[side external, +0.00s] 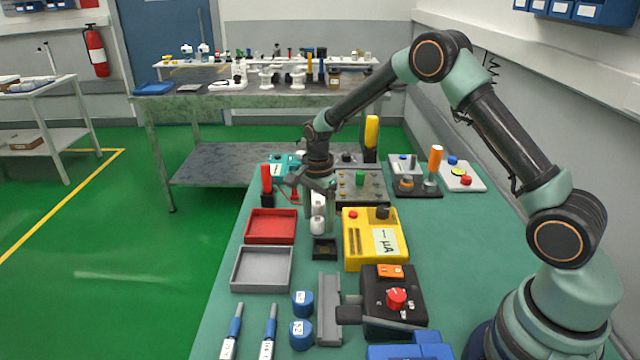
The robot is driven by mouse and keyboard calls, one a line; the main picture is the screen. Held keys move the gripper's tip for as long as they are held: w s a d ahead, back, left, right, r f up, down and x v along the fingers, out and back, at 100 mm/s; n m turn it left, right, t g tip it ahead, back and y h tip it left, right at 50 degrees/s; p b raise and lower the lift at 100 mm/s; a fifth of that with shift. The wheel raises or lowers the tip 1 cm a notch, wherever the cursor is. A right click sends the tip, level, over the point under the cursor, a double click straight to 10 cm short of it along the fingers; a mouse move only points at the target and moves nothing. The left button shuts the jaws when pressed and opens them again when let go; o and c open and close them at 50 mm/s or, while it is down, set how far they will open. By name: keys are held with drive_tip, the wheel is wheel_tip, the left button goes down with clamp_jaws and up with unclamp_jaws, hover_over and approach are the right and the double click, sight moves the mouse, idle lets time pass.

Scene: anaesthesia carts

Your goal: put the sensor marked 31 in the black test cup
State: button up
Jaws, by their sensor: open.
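My gripper (319,216) points down over the middle of the bench, its fingers apart. A small white rounded piece (317,226) shows between and just below the fingertips, with another white part (318,201) above it. I cannot read a mark on it or tell whether the fingers touch it. A small black square holder (324,249), perhaps the black test cup, sits just below and in front of the gripper. Two blue cylinders with white labels, one farther (302,303) and one nearer (300,335), stand at the front. Their numbers are too small to read surely.
A red tray (271,227) and a grey tray (262,269) lie left of the gripper. A yellow meter box (372,252) stands close right. A black box with a red knob (396,299), a grey rail (329,309) and blue-handled tools (268,335) are nearer. The bench's right side is clear.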

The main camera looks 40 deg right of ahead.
clamp_jaws()
drive_tip(key=shift+r, duration=0.15)
wheel_tip(320, 180, up, 19)
drive_tip(key=r, duration=0.1)
hover_over(326, 250)
wheel_tip(326, 250, down, 19)
drive_tip(key=shift+w+f, duration=0.1)
drive_tip(key=shift+f, duration=0.1)
idle(0.7)
